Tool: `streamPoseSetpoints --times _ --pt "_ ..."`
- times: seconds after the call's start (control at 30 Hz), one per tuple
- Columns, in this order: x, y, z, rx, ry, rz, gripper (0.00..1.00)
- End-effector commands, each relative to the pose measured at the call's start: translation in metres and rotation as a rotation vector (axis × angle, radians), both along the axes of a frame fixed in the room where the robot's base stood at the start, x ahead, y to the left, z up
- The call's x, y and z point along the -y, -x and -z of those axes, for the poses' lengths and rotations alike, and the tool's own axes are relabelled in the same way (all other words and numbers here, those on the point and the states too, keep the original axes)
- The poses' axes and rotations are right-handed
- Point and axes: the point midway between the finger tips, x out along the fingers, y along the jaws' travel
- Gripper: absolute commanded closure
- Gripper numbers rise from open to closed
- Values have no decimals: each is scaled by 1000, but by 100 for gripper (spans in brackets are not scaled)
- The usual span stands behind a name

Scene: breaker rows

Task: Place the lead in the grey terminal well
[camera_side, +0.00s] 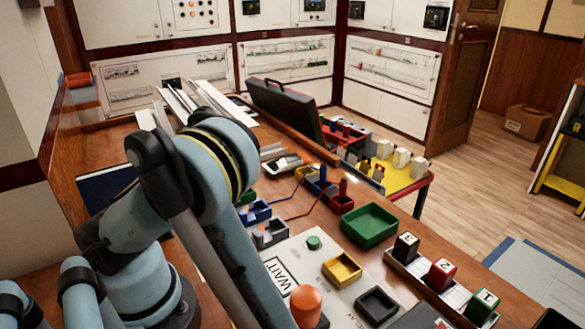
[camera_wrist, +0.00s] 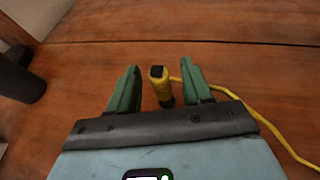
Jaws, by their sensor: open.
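In the wrist view, a yellow lead (camera_wrist: 162,88) with a dark end piece stands between the two green fingers of my gripper (camera_wrist: 160,68). Gaps show on both sides, so the fingers are open and not closed on it. Its yellow cable (camera_wrist: 245,100) runs off to the right over the wooden surface. In the side view, a small grey well (camera_side: 270,235) is at the front of a short row, beside a blue well (camera_side: 256,213) and a green one (camera_side: 246,197). My gripper and the yellow lead are not visible in the side view; my arm fills the left foreground.
A green tray (camera_side: 368,226), a yellow tray (camera_side: 342,270) and a black tray (camera_side: 377,305) lie to the right of the wells. An orange knob (camera_side: 306,302) stands in front. Labelled blocks (camera_side: 442,272) line the right edge. Thin red and blue cables lie near the wells.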

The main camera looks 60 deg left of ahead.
Motion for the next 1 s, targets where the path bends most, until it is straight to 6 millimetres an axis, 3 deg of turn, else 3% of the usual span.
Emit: streamPoseSetpoints --times 0.2,0.43,1.0 --pt "-8 -34 -14 1 0 -6 50" --pt "-16 -59 -25 1 0 -3 50" --pt "-17 -64 -29 0 -1 -1 50"
